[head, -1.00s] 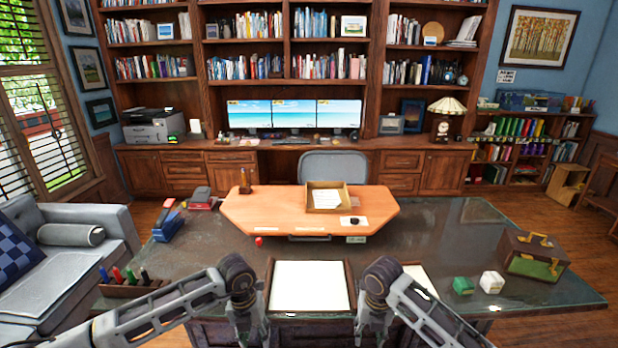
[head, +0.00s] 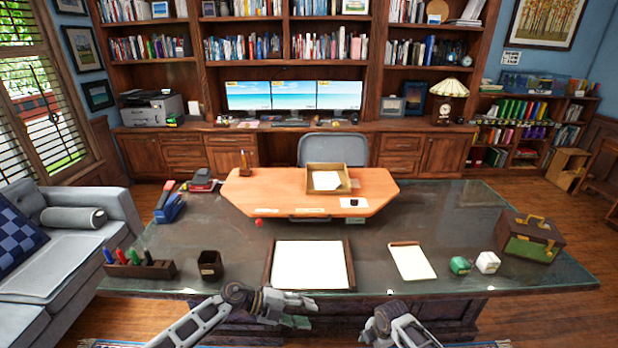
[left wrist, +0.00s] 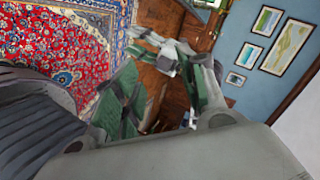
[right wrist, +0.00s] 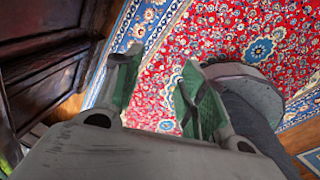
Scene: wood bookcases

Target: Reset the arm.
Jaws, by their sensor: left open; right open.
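My left gripper (head: 308,311) is low at the front edge of the desk in the head view, pointing right. Its green-padded fingers are apart and empty, and they show in the left wrist view too (left wrist: 165,85). My right arm comes in at the bottom right of the head view, with its fingers out of sight there. In the right wrist view my right gripper (right wrist: 158,85) has its green-padded fingers apart, with nothing between them but the rug behind.
The glass-topped desk (head: 225,235) is in front of me. On it are a framed paper pad (head: 310,265), a clipboard (head: 411,261), a dark cup (head: 210,265), a pen holder (head: 140,269) and a brown box (head: 529,238). A sofa (head: 75,255) stands left. A patterned rug (right wrist: 235,40) lies below.

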